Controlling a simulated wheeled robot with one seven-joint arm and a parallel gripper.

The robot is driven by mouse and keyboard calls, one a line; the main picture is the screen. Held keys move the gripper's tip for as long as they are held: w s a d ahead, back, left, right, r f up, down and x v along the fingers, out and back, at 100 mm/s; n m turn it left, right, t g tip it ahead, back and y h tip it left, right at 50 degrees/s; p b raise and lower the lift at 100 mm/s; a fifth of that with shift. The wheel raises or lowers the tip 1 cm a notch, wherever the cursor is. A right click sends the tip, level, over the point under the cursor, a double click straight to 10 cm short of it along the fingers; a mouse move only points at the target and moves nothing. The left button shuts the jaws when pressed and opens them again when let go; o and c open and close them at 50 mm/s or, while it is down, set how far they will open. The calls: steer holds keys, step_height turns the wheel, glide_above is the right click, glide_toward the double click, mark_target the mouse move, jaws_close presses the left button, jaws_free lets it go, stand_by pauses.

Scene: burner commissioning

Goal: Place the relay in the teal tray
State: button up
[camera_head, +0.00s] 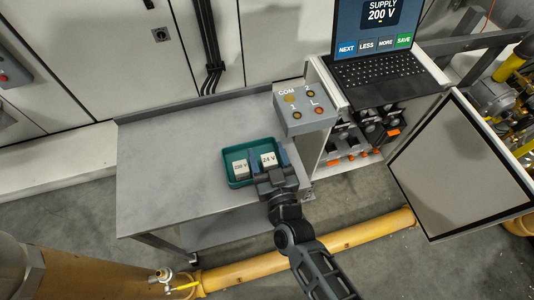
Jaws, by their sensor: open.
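The teal tray (228,177) sits on the grey table near its right edge. Two pale relay blocks are in it: one marked 230 V (240,168) on the left and one marked 24 V (268,159) on the right. The middle digit of the left label is small and hard to read. My gripper (268,170) is open at the tray's right side, just in front of the 24 V block. Its fingers hide part of the tray's right end. I cannot tell whether they touch the block.
A grey box with COM, 1, 2 and L terminals (305,108) stands right of the tray. A laptop (375,65) reads "SUPPLY 200 V". An open cabinet door (460,165) is at the right. The table's left part (165,170) is clear. A yellow pipe (240,272) runs low in front.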

steer(key=b+v, duration=0.1)
steer(key=v, duration=1.1)
steer(key=shift+r, duration=0.15)
steer(key=s+d+r+m+h, duration=0.1)
steer(key=s+d+r, duration=0.2)
steer(key=s+d, duration=0.3)
steer(key=s+d+r+m+h, duration=0.1)
steer(key=s+d+r, duration=0.2)
steer(key=s+d, duration=0.3)
steer(key=s+d+r+m+g+h, duration=0.1)
steer(key=s+d+r, duration=0.5)
steer(key=s+r, duration=0.6)
steer(key=shift+s+r+g+h, duration=0.4)
steer(key=shift+r+g+h, duration=0.4)
steer(key=shift+h, duration=0.2)
